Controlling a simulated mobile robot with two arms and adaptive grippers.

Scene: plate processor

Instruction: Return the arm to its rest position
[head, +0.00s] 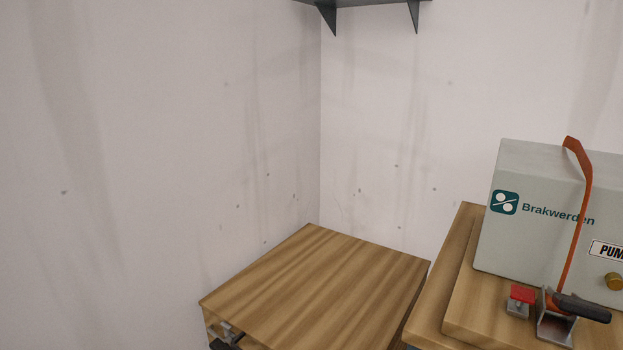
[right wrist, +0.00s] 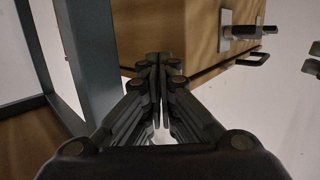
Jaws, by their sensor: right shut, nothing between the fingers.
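My right gripper (right wrist: 163,62) shows in the right wrist view. Its dark fingers are together at the tips, with nothing between them. The fingers point toward a wooden cabinet (right wrist: 190,45), whose distance from the tips I cannot judge. Neither arm shows clearly in the head view, and my left gripper is not in view.
A grey metal frame (right wrist: 85,65) stands close on the left of the right wrist view. Dark handles (right wrist: 254,31) stick out from the cabinet. The head view shows a bare wooden top (head: 315,275) in the corner and a grey pump box (head: 535,240) at right with a red lever (head: 578,215).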

